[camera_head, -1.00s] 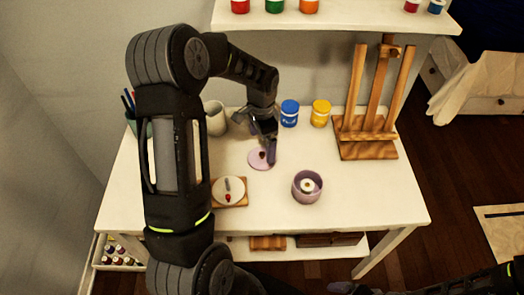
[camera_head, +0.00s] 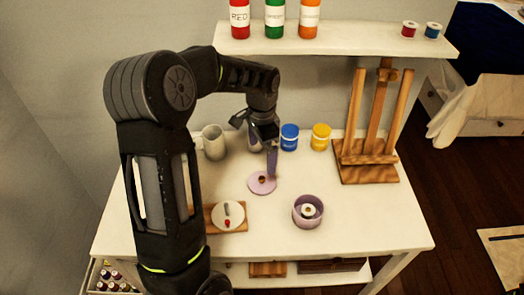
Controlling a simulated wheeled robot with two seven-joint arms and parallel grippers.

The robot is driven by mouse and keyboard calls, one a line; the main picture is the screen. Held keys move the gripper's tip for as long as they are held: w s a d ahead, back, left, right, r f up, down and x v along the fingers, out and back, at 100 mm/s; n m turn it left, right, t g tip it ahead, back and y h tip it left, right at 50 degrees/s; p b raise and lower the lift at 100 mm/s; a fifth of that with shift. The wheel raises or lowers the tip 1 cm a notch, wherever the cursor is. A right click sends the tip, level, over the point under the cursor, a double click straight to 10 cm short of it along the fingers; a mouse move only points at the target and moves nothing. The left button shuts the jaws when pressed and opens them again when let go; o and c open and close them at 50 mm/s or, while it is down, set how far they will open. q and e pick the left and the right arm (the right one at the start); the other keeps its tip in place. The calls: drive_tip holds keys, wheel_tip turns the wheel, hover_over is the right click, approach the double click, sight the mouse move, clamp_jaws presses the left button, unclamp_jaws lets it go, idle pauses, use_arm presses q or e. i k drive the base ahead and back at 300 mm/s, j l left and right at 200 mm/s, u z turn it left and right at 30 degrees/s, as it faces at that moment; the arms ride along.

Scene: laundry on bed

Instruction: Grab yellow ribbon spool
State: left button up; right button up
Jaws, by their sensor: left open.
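I see no clear yellow ribbon spool. A yellow jar-like container (camera_head: 321,137) with a pale label stands upright at the back of the white table, beside a similar blue one (camera_head: 289,138). On the shelf above are a small red spool (camera_head: 409,29) and a small blue spool (camera_head: 433,30). My left gripper (camera_head: 270,165) is open and points down, left of the blue container, with a finger above a pale purple lid (camera_head: 256,188) with a brown knob. It appears to hold nothing. My right gripper is out of view.
A purple bowl (camera_head: 296,218) holds a white roll. A white mug (camera_head: 213,142), a white disc on a wooden board (camera_head: 228,215) and a wooden easel (camera_head: 366,173) stand on the table (camera_head: 375,235). Red, green and orange bottles (camera_head: 275,18) line the shelf. The table's right front is clear.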

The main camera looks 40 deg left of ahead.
sight(308, 211)
drive_tip(key=k+l, duration=0.8)
drive_tip(key=l, duration=0.1)
